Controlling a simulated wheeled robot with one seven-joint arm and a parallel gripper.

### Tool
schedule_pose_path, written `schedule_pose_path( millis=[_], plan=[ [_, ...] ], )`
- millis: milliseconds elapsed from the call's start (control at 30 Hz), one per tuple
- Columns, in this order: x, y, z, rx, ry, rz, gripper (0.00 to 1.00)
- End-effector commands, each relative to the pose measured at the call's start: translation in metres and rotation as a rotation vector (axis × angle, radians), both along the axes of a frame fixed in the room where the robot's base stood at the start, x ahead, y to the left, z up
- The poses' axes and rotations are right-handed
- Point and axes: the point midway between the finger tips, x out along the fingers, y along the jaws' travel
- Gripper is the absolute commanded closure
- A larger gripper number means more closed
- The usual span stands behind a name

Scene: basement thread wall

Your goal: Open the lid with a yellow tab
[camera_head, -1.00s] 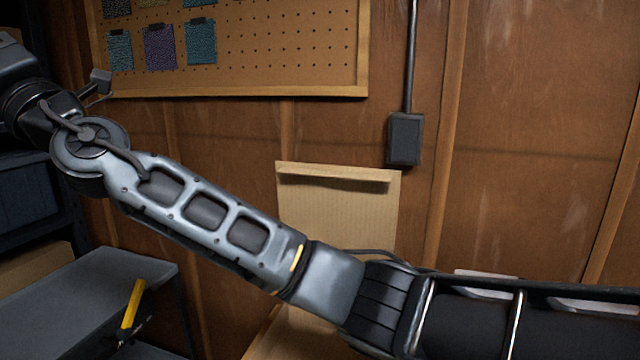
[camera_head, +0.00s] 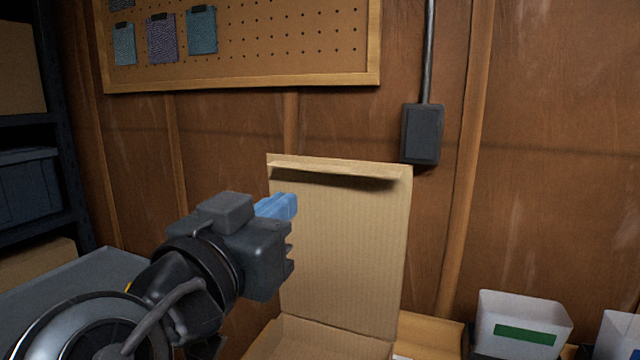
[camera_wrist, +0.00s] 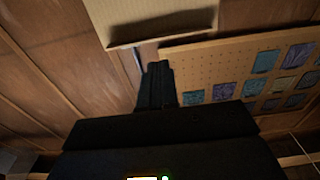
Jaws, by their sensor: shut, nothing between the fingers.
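A cardboard box (camera_head: 318,338) stands low at the centre of the head view, its lid (camera_head: 345,245) swung up and standing open, nearly upright, near the wall. A folded flap runs along the lid's top edge. No yellow tab shows on the lid. My gripper (camera_head: 278,206) is shut and empty, with bluish fingertips, and overlaps the lid's left edge in the picture; I cannot tell whether it touches. In the wrist view, the shut fingers (camera_wrist: 156,85) point toward the wall, below a cardboard panel (camera_wrist: 150,18) that looks like the lid.
A white bin with a green label (camera_head: 520,325) stands right of the box, with another white bin (camera_head: 620,335) at the edge. A grey table (camera_head: 75,283) and dark shelves (camera_head: 30,190) are at left. A pegboard (camera_head: 290,35) and grey electrical box (camera_head: 421,134) are on the wall.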

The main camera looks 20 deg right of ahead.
Motion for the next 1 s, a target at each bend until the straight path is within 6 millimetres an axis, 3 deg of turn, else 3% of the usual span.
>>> schedule_pose_path(
  millis=[700, 1000],
  plan=[
    [0.085, -0.086, 0.011, -0.003, 0.001, -0.003, 1.00],
    [0.097, -0.097, 0.011, -0.002, -0.001, 0.000, 1.00]
  ],
)
